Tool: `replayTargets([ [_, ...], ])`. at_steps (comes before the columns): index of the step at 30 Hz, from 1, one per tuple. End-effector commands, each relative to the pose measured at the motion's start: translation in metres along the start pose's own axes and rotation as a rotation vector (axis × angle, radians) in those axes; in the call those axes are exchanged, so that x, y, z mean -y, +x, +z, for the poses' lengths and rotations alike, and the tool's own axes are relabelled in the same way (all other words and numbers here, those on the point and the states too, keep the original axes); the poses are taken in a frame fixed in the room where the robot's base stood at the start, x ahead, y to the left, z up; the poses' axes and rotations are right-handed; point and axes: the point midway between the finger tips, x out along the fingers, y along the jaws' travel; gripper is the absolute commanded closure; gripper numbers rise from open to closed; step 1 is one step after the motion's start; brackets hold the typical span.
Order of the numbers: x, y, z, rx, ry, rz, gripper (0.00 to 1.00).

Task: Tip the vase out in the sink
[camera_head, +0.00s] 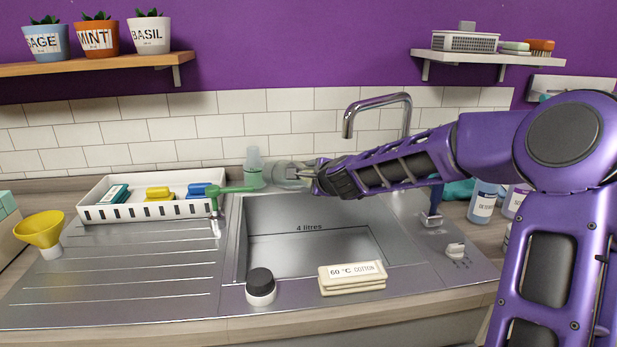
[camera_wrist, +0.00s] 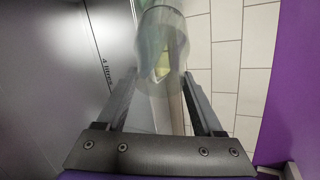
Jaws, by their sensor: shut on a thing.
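A clear glass vase (camera_head: 286,174) is held at the back left of the sink. It also shows between the fingers in the wrist view (camera_wrist: 163,45). My gripper (camera_head: 312,174) reaches in from the right and is shut on it. In the wrist view the fingers (camera_wrist: 163,100) stand on both sides of the glass. The vase's exact tilt and any contents are hard to make out. The steel sink (camera_head: 310,255), marked "4 litres", lies below and in front of it. The sink's basin looks empty.
A pale green translucent vessel (camera_head: 254,168) stands close behind the vase. A white tray (camera_head: 135,213) with sponges is at left. The tap (camera_head: 348,125) rises behind my arm. Cream slabs (camera_head: 352,279) and a black-capped jar (camera_head: 261,287) sit in front.

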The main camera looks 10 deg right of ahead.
Motion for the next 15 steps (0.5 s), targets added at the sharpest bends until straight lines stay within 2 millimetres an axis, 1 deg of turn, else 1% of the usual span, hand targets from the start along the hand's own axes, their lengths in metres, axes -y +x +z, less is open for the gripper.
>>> replayTargets([
  [1,0.0029,-0.0019,-0.0017,0.009,0.013,-0.021,1.00],
  [8,0.0014,-0.0044,-0.0025,0.064,0.055,-0.120,1.00],
  [15,0.0030,-0.0044,-0.0006,0.060,0.044,-0.116,1.00],
])
